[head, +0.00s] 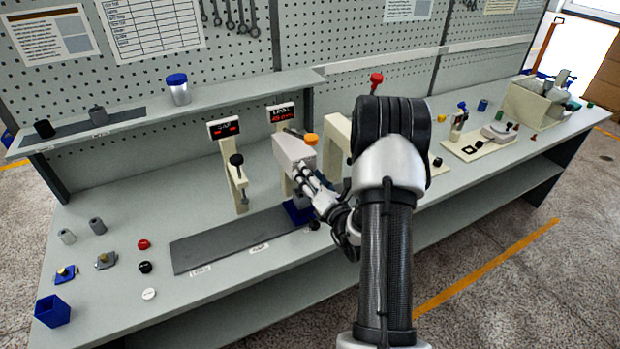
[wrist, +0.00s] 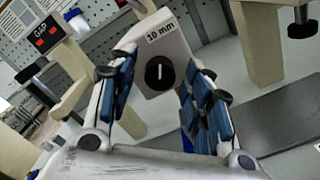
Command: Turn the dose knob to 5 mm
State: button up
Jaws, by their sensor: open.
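The dose knob (wrist: 159,73) is a round black knob with a white pointer line on the front of a light grey housing (wrist: 172,42). The line stands about upright in the wrist view, below a label reading "10 mm". In the head view the housing (head: 292,150) stands mid-bench with an orange cap (head: 311,139) beside its top; the knob is hidden there. My gripper (wrist: 163,66) is open, with one blue-padded finger on each side of the knob. A gap shows between the fingers and the knob. My gripper (head: 318,188) also shows in front of the housing in the head view.
A stand with a red "GAP" display (head: 223,128) and black clamp knob is left of the housing. A second red display (head: 282,113) is behind it. A dark grey mat (head: 215,243) lies in front. Small parts and a blue bin (head: 52,311) are at left.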

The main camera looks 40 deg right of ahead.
jog(key=shift+w, duration=0.1)
jog(key=shift+c, duration=0.6)
jog(key=c, duration=1)
